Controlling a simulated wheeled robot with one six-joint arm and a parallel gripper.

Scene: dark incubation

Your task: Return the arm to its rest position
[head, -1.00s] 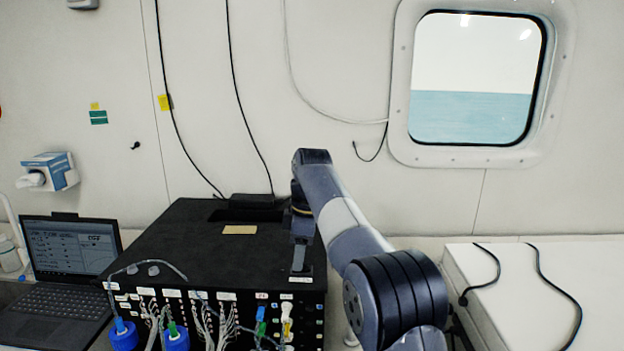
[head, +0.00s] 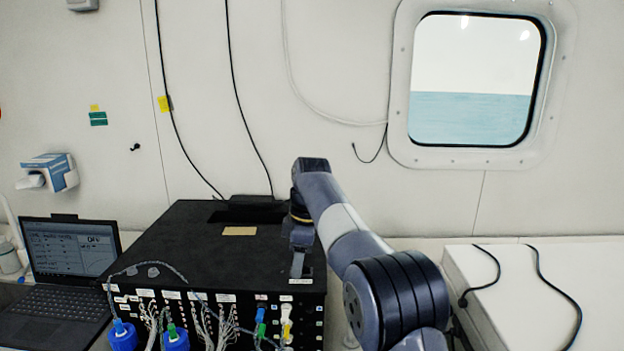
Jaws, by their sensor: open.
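My arm (head: 345,230) reaches up from the lower right and bends down at its far end. My gripper (head: 301,264) hangs at the right front edge of the black box (head: 190,235), seen small and from behind. No held object shows in it. Its fingers are dark against the box, and I cannot tell whether they touch it.
The box front carries cables, labels and connectors, with blue-capped bottles (head: 174,338) before it. A laptop (head: 65,265) stands at left. A white case (head: 545,285) with black cables lies at right. A window (head: 472,120) is in the wall.

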